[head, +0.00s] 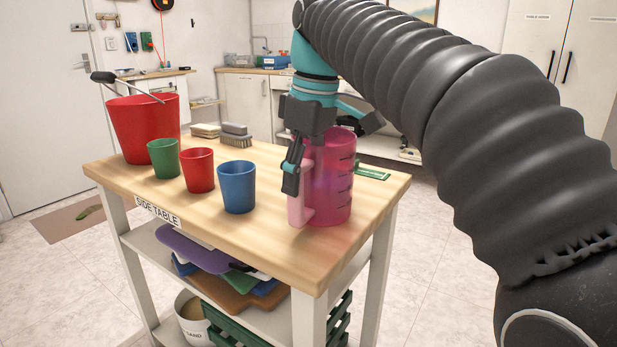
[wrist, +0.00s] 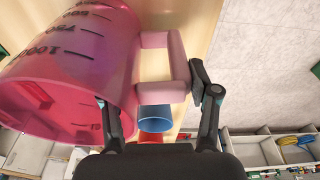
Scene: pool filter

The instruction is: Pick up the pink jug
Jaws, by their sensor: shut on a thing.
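The pink jug (head: 333,180) is upright at the right part of the side table, its base at or very near the top; I cannot tell if there is a gap. It is translucent with dark measuring marks. Its pale pink handle (head: 298,207) faces the front left. My gripper (head: 296,170) points down at the handle. In the wrist view, the jug (wrist: 75,70) fills the left side.
The side table (head: 270,255) also bears a blue cup (head: 238,188), a red cup (head: 198,170), a green cup (head: 163,158), a red bucket (head: 143,128) and brushes (head: 235,136). A green item (head: 372,173) lies behind the jug.

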